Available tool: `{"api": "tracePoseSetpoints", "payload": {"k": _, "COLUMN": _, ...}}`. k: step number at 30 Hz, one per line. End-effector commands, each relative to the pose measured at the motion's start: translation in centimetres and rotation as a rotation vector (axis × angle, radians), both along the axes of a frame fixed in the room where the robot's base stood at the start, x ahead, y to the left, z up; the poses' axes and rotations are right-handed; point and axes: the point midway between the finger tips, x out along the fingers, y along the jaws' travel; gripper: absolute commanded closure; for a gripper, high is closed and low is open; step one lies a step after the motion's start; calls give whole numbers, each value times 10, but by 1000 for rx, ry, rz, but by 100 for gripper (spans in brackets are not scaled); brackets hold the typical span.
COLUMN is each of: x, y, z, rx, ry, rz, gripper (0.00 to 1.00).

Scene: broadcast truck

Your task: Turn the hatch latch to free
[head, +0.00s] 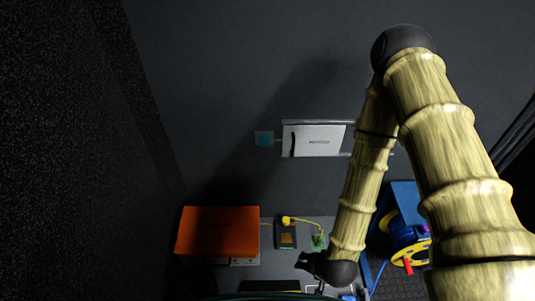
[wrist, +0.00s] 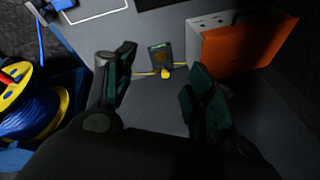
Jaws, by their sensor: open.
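A white hatch panel (head: 322,141) with small unreadable lettering sits between two grey rails on the dark wall in the head view. A dark upright handle shows at its left end. Just left of it is a small plate with a round teal part (head: 264,139), which looks like the latch; its setting is too small to read. My gripper (head: 306,262) is low over the bench, well below the hatch and apart from it. In the wrist view my gripper (wrist: 160,84) has its two dark green-padded fingers spread, with nothing between them. The hatch and latch are outside the wrist view.
An orange case (head: 218,231) stands on the grey bench (wrist: 153,110) at the left. Beside it is a dark device (head: 286,240) with a yellow plug (head: 286,221) and cable. A blue cable reel (head: 400,230) with yellow flanges is at the right. The wall around the hatch is clear.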

Motion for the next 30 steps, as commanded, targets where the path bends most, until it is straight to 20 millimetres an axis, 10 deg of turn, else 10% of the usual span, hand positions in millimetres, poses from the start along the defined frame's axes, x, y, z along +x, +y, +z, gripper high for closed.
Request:
{"api": "tracePoseSetpoints", "payload": {"k": 11, "x": 129, "y": 83, "z": 9, "rx": 422, "ry": -323, "rz": -498, "gripper": 45}}
{"api": "tracePoseSetpoints", "payload": {"k": 30, "x": 260, "y": 141, "z": 132, "rx": 1388, "ry": -647, "rz": -1125, "gripper": 45}}
